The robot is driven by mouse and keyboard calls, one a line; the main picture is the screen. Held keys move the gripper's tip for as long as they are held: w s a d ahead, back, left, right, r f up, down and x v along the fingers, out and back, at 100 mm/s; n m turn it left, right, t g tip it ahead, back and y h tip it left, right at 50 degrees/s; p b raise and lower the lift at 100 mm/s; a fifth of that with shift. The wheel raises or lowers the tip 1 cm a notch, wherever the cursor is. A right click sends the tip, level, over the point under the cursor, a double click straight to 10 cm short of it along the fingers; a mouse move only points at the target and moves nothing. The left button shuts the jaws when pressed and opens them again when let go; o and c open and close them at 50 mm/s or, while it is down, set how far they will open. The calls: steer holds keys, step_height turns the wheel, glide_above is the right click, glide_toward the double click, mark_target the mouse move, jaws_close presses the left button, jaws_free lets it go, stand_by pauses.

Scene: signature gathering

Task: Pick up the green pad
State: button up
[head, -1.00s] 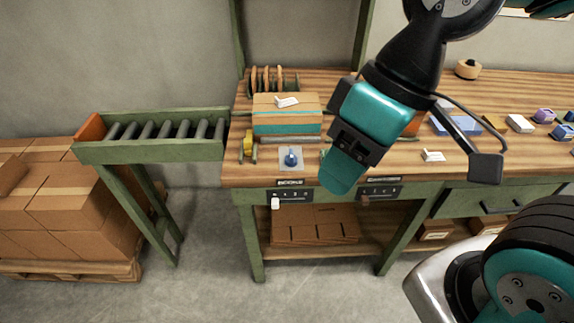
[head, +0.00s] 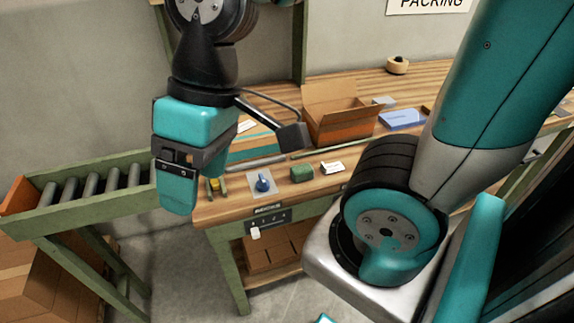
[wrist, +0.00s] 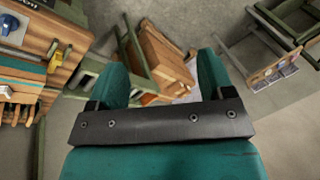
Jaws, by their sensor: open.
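The green pad (head: 302,173) is a small green block lying near the front edge of the wooden workbench (head: 228,209) in the head view. It sits between a blue knob on a grey plate (head: 263,184) and a white card (head: 333,168). My gripper (head: 176,205) is well to the left of the pad, in front of the bench's left end, and points downward. In the wrist view my gripper (wrist: 160,70) shows two teal fingers apart with nothing between them. The pad does not show in the wrist view.
An open cardboard box (head: 340,122) stands behind the pad. A thin green rod lies between them. A roller conveyor (head: 95,190) adjoins the bench's left end. A blue box (head: 402,119) and a tape roll (head: 397,65) lie farther right. My arm covers part of the bench's right side.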

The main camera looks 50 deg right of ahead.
steer(key=w+d+f+m+b, duration=0.1)
steer(key=w+d+f+m, duration=0.2)
steer(key=w+d+m, duration=0.5)
steer(key=w+d+f+m+b, duration=0.1)
steer(key=w+d+f+m, duration=0.25)
steer(key=d+m, duration=0.45)
steer(key=s+d+f+m+t+b, duration=0.1)
steer(key=s+d+f+m, duration=0.15)
steer(key=d+m, duration=0.4)
steer(key=s+d+f+m, duration=0.1)
steer(key=d+f+m, duration=0.2)
steer(key=d, duration=0.6)
steer(key=s+d+f+m+t+b, duration=0.1)
steer(key=s+d+f+m, duration=0.2)
steer(key=d, duration=0.5)
steer(key=m+p, duration=0.1)
glide_toward(302, 168)
steer(key=x, duration=0.5)
steer(key=shift+s+d, duration=0.1)
steer(key=shift+s, duration=0.05)
steer(key=shift+p+x, duration=0.8)
steer(key=shift+x, duration=2)
steer(key=shift+c, duration=0.2)
steer(key=c, duration=1)
